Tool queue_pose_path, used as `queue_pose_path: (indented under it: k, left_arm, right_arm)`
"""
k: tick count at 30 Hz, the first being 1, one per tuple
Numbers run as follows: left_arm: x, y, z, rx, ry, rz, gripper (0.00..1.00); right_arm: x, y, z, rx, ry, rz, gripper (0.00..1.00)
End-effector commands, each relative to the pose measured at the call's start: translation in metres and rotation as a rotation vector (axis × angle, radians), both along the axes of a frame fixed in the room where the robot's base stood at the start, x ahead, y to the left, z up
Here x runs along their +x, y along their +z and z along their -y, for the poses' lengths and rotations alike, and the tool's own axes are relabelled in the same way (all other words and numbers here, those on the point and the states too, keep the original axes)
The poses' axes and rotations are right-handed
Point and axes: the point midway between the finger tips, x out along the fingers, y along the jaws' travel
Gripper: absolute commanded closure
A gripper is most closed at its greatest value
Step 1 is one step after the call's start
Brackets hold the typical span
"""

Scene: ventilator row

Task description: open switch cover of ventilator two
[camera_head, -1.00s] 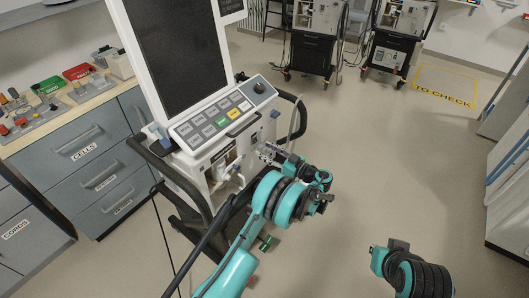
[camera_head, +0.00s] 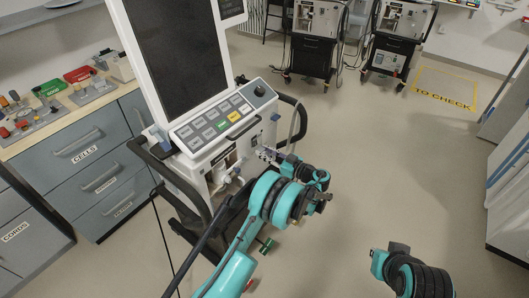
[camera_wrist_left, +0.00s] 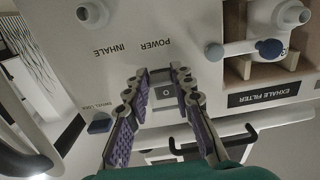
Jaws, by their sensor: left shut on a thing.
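The near ventilator (camera_head: 215,125) stands upright in the head view, with a dark screen above a button panel. My left gripper (camera_head: 262,152) is at its front, below the panel. In the left wrist view my left gripper (camera_wrist_left: 158,80) has its purple fingers on either side of a small clear switch cover, shut on it. The power switch (camera_wrist_left: 166,95) shows between the fingers, under the POWER label. The cover's own outline and tilt are hard to make out. Part of my right arm shows at the lower right; its fingers do not show.
Black handles (camera_head: 172,180) edge the cart. A workbench (camera_head: 75,105) stands left. Other ventilators (camera_head: 313,40) stand behind. The floor at right is clear.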

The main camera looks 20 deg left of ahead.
Motion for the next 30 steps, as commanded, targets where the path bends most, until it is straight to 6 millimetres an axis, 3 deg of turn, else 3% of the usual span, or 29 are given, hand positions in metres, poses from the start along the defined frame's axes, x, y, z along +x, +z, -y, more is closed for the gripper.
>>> queue_pose_path:
  k: [8, 30]
  left_arm:
    - [-0.004, 0.013, 0.010, -0.159, -0.001, -0.064, 1.00]
    - [-0.012, 0.055, 0.029, -0.806, 0.002, -0.324, 1.00]
  right_arm:
    - [0.000, 0.024, 0.000, 0.000, 0.000, 0.000, 1.00]
    - [0.000, 0.100, 0.000, 0.000, 0.000, 0.000, 1.00]
